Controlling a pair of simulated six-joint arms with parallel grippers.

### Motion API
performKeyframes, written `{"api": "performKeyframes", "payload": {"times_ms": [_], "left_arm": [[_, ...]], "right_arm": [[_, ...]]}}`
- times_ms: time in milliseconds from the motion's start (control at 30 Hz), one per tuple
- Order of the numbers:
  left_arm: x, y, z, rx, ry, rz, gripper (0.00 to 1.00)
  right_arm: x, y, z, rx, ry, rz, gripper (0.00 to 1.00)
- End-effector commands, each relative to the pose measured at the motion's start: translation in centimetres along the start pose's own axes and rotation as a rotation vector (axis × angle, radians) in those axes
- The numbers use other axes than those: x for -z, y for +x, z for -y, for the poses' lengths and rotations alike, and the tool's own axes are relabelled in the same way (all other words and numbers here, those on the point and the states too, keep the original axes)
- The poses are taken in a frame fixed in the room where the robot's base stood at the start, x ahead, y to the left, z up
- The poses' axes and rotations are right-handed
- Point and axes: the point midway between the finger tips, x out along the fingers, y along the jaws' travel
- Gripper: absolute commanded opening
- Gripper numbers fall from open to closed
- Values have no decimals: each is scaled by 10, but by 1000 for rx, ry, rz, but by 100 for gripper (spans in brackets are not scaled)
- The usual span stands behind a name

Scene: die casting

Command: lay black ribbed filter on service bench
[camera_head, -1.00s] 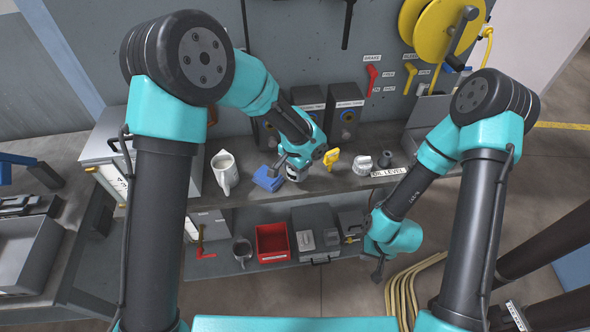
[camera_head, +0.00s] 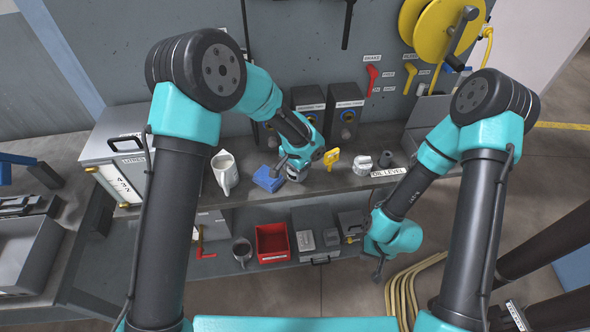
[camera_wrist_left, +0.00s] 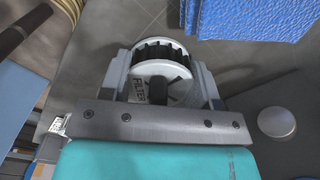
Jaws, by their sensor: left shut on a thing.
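My left gripper (camera_head: 296,172) is over the grey bench top (camera_head: 338,182), beside a blue block. In the left wrist view its jaws (camera_wrist_left: 167,85) are shut on the black ribbed filter (camera_wrist_left: 160,50), which has a pale round face marked FILTER. In the head view the filter is mostly hidden by the gripper, and I cannot tell whether it touches the bench. My right gripper (camera_head: 377,274) hangs low, in front of the lower shelf; its jaws are too small to read.
The blue block (camera_head: 268,179), a white jug (camera_head: 225,173), a yellow part (camera_head: 332,159) and a pale knob (camera_head: 363,161) stand on the bench. Black boxes (camera_head: 345,122) stand behind. A red bin (camera_head: 272,243) and a dark mug (camera_head: 242,250) are on the lower shelf.

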Motion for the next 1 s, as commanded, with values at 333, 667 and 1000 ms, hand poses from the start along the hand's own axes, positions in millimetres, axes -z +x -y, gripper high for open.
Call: {"api": "performKeyframes", "payload": {"times_ms": [333, 667, 1000], "left_arm": [[0, 2, 0, 1, 1, 0, 58], [0, 2, 0, 0, 1, 0, 81], [0, -7, 0, 1, 0, -1, 81]], "right_arm": [[0, 0, 0, 0, 0, 0, 0], [0, 0, 0, 0, 0, 0, 0], [0, 0, 0, 0, 0, 0, 0]]}}
